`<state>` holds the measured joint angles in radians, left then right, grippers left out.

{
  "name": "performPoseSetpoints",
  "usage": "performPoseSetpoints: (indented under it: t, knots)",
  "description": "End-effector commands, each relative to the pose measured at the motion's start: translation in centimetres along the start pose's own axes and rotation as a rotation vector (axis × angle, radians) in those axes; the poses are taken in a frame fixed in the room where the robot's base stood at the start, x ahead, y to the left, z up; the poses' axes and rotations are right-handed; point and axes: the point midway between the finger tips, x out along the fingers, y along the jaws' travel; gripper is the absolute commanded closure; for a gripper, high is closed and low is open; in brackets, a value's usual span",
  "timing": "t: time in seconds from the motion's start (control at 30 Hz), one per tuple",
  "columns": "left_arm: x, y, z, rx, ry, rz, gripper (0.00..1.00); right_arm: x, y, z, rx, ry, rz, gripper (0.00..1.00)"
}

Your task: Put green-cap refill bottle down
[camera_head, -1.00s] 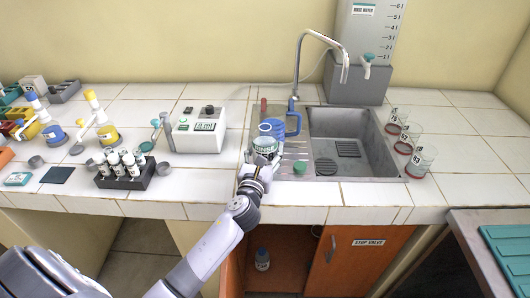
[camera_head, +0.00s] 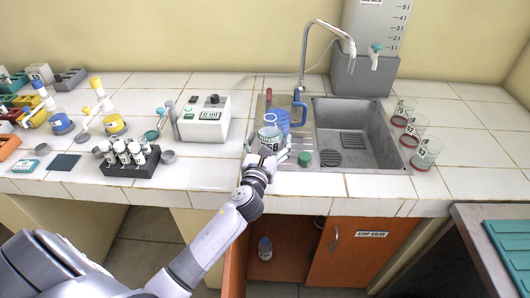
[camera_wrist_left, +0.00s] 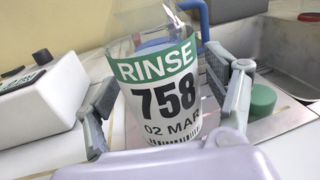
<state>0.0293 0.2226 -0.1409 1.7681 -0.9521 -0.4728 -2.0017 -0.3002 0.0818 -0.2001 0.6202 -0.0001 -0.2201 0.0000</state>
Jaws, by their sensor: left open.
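A clear bottle (camera_head: 269,136) with a green "RINSE 758" label stands upright on the steel drainboard left of the sink basin. It also shows large in the left wrist view (camera_wrist_left: 165,95). My left gripper (camera_head: 267,151) is open around it, one finger on each side, with visible gaps between the fingers and the bottle in the wrist view. A green cap (camera_head: 304,158) lies on the drainboard to the right of the gripper; it also shows in the wrist view (camera_wrist_left: 263,97). The bottle's base is hidden by my gripper. My right gripper is not in view.
A blue jug (camera_head: 284,121) stands just behind the bottle. A white device (camera_head: 204,119) is to the left, and the sink basin (camera_head: 355,140) is to the right. A rack of vials (camera_head: 128,166) stands further left. A cabinet below is open, with a blue-capped bottle (camera_head: 265,248) inside.

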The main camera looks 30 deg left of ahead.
Motion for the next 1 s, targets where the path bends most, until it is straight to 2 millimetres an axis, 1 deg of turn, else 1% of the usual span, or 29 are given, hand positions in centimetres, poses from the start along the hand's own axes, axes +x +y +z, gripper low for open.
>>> performPoseSetpoints:
  t: [0.03,0.17,0.3,0.4,0.5,0.6,0.7,1.0]
  knots:
    - [-0.9,0.0,-0.3,0.001,0.004,-0.002,0.22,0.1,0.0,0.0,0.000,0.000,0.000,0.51]
    - [-3.5,0.0,-0.4,0.002,0.005,-0.002,0.22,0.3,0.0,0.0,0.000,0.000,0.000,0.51]
    - [-6.7,0.0,-0.4,0.001,0.005,-0.001,0.22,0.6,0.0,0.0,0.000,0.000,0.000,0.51]
    - [-8.6,0.0,-0.4,0.000,0.005,-0.002,0.22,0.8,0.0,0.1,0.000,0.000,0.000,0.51]
    - [-10.1,-0.1,-0.3,0.000,0.004,-0.002,0.22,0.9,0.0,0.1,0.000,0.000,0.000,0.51]
    - [-11.0,0.0,-0.2,0.001,0.003,-0.001,0.22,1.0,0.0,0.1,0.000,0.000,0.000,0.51]
    - [-11.5,0.0,-0.2,0.000,0.003,0.000,0.22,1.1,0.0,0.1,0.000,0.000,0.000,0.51]
    - [-11.6,0.0,-0.1,0.000,0.002,0.000,0.22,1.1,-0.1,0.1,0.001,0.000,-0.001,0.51]
